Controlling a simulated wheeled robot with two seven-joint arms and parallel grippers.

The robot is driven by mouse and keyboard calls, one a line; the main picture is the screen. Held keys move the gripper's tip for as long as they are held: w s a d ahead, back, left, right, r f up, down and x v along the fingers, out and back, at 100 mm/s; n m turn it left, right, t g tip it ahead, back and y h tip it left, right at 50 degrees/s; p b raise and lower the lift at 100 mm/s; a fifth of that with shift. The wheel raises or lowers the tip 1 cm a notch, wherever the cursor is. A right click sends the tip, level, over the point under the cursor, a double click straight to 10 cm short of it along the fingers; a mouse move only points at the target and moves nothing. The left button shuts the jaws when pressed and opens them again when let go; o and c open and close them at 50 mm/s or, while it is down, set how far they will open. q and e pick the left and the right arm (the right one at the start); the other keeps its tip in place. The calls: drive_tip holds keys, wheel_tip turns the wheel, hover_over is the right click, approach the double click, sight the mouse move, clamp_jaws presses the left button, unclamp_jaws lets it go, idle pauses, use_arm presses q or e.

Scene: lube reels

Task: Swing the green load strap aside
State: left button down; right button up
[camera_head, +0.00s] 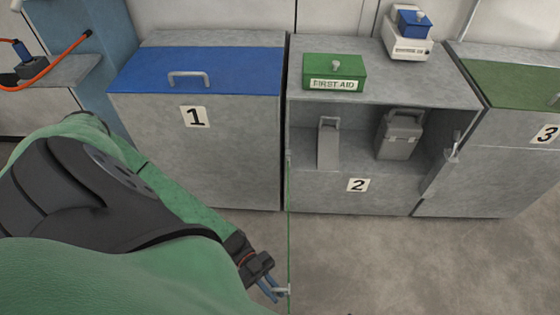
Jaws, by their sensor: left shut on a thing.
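The green load strap (289,230) shows as a thin, nearly straight green line. It runs from the left edge of the open cabinet marked 2 down toward the bottom of the picture, and I see it almost edge-on. My left gripper (273,286) is at its lower end, left of the line, shut on a small pale handle piece (283,291) at the strap. The exact grip is small and partly hidden by the fingers. My right gripper is not in view.
Cabinet 2 (330,195) is open and holds two grey containers (328,145) (398,138). A green first aid box (335,68) and a white-and-blue device (408,40) stand on top. Cabinet 1 (230,150) is left, cabinet 3 (510,165) right. Floor in front is clear.

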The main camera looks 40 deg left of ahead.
use_arm(q)
drive_tip(key=c, duration=1.6)
unclamp_jaws()
